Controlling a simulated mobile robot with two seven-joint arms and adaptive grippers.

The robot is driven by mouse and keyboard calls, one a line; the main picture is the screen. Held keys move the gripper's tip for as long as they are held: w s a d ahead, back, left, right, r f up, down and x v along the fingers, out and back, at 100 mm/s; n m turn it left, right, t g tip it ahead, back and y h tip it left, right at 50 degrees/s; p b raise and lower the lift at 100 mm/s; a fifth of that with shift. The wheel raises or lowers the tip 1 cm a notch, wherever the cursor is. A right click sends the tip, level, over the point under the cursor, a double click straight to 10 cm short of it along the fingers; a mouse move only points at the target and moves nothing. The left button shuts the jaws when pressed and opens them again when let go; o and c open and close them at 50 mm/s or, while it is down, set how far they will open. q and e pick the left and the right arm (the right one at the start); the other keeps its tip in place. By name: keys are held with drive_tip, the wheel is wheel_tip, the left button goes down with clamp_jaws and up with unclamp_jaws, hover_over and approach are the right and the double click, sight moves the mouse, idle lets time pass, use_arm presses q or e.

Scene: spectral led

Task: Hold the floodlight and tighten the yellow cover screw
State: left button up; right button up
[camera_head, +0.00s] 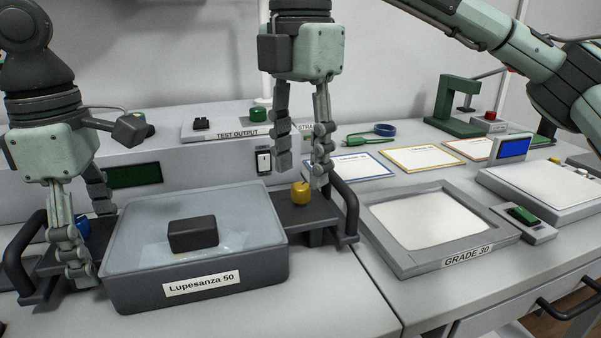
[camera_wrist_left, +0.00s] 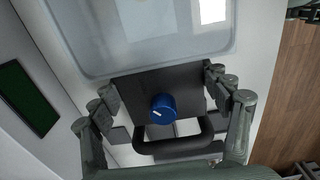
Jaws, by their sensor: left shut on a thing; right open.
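The floodlight, labelled "Lupesanza 50" (camera_head: 125,296), is a grey box with a translucent top and a dark block on it. It lies flat on the bench. My left gripper (camera_head: 92,243) is shut on its left dark end plate, fingers on either side. The blue cover screw (camera_head: 82,228) is between those fingers, clear in the left wrist view (camera_wrist_left: 163,108). The yellow cover screw (camera_head: 301,194) stands on the right end plate (camera_head: 308,218). My right gripper (camera_head: 303,172) is open, pointing down, with its fingertips around or just above the yellow screw; contact cannot be told.
A dark handle (camera_head: 346,208) rises at the floodlight's right end. A framed panel marked "GRADE 30" (camera_head: 395,256) lies to the right. A test unit with a rocker switch (camera_head: 263,161) stands behind. Coloured-border sheets (camera_head: 424,158) lie at the back right.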

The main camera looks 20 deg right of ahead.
sight(300, 186)
wheel_tip(300, 186, up, 9)
drive_tip(key=shift+r, duration=0.15)
idle(1.0)
use_arm(q)
drive_tip(key=o, duration=0.8)
drive_tip(key=shift+r, duration=0.2)
drive_tip(key=o, duration=0.4)
drive_tip(key=shift+f, duration=0.15)
